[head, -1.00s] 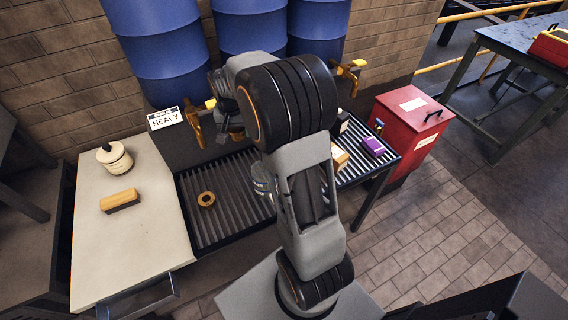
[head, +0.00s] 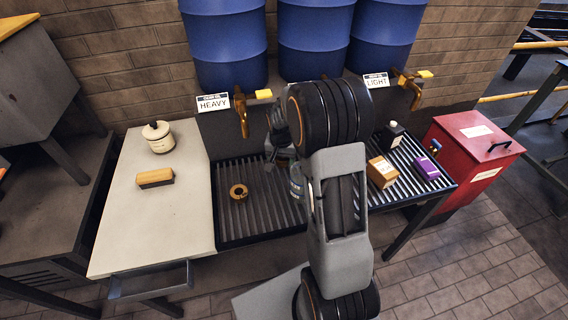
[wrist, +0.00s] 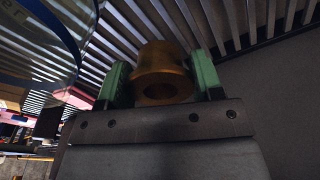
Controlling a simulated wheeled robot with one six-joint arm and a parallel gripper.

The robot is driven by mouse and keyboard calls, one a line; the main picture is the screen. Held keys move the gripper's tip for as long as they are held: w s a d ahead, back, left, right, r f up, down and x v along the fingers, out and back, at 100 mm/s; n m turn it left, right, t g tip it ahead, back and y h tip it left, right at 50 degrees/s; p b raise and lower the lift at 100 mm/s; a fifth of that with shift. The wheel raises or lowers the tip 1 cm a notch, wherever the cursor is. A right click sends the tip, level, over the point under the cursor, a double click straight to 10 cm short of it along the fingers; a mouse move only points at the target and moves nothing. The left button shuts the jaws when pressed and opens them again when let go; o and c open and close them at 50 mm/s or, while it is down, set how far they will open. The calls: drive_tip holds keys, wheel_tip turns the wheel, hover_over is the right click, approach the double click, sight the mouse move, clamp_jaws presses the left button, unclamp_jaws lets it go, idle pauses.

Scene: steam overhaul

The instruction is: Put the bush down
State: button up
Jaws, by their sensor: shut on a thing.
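A bronze-coloured flanged bush (wrist: 160,72) with a round bore shows in the wrist view. My gripper (wrist: 160,78) is shut on it, with one green finger pad against each side. Dark grate slats show behind it; I cannot tell how far off they are. In the head view my arm hides the bush and most of my gripper. A brass ring-shaped piece (head: 238,191) lies on the slatted drip grate (head: 226,225), left of my arm and apart from it.
A pale worktop (head: 150,220) at left holds a cream pot (head: 158,138) and a wooden brush (head: 155,178). Blue drums (head: 224,40) with taps stand behind. A tan box (head: 381,172), purple box (head: 427,168) and dark bottle (head: 391,137) stand on the grate's right part. A red bin (head: 470,155) is farther right.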

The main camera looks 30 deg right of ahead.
wheel_tip(320, 180, down, 5)
drive_tip(key=shift+f, duration=0.1)
drive_tip(key=w, duration=0.4)
drive_tip(key=shift+d+p, duration=0.35)
drive_tip(key=shift+d, duration=0.05)
drive_tip(key=shift+f, duration=0.5)
drive_tip(key=shift+f, duration=0.1)
drive_tip(key=o, duration=1.2)
drive_tip(key=shift+c, duration=0.2)
